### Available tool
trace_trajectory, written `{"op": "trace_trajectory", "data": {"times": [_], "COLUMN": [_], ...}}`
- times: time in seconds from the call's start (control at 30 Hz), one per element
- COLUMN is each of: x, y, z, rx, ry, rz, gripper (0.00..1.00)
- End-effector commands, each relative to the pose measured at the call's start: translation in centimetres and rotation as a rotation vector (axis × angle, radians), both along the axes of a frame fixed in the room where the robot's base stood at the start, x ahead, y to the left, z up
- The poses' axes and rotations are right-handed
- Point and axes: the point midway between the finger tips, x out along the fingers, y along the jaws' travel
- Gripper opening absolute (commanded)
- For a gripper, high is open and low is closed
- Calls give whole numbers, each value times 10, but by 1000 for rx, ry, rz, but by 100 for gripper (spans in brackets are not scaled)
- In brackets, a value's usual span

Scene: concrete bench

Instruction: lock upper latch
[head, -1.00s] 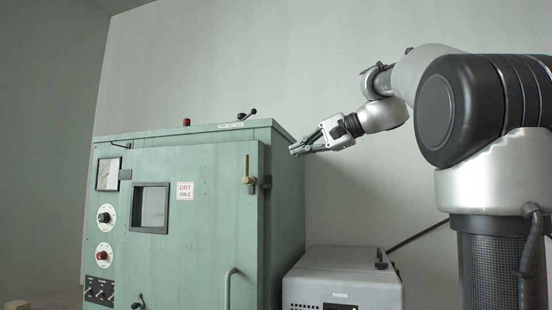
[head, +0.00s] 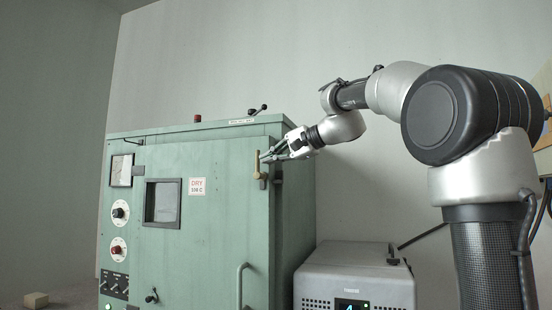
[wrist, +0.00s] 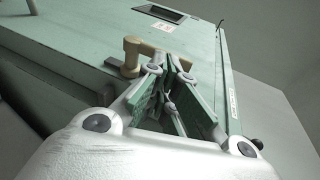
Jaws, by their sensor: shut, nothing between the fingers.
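The upper latch (head: 257,166) is a tan, brass-coloured lever near the upper right edge of the green cabinet door (head: 215,165). It stands upright in the head view. My gripper (head: 264,156) is at the latch's upper right, with its fingertips close to the lever. In the wrist view the latch (wrist: 132,56) shows just left of and beyond my gripper (wrist: 174,66). The fingers are shut with nothing between them. The lever is outside them, and I cannot tell whether they touch it. A dark latch bracket (head: 277,172) sits at the door edge.
A curved door handle (head: 240,286) is lower on the door. A black-tipped lever (head: 258,110) and a red knob (head: 197,118) stand on the cabinet top. A grey instrument box (head: 352,272) stands to the right. The space above it, beside the cabinet, is free.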

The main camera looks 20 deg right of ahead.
Motion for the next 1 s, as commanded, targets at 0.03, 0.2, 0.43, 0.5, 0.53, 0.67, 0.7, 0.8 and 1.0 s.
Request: {"op": "trace_trajectory", "data": {"times": [0.03, 0.2, 0.43, 0.5, 0.53, 0.67, 0.7, 0.8, 1.0], "x": [0, 0, 1, 1, 1, 2, 2, 3, 4], "y": [0, 0, 2, 3, 3, 3, 3, 4, 6], "z": [0, 0, 2, 3, 3, 3, 3, 4, 5], "rx": [0, -1, -30, -41, -44, -58, -62, -76, -106], "ry": [0, 1, 20, 28, 30, 40, 45, 54, 75], "rz": [0, 0, 2, 1, 1, 1, 1, 2, 2], "gripper": [0, 0, 0, 0, 0, 0, 0, 0, 0]}}
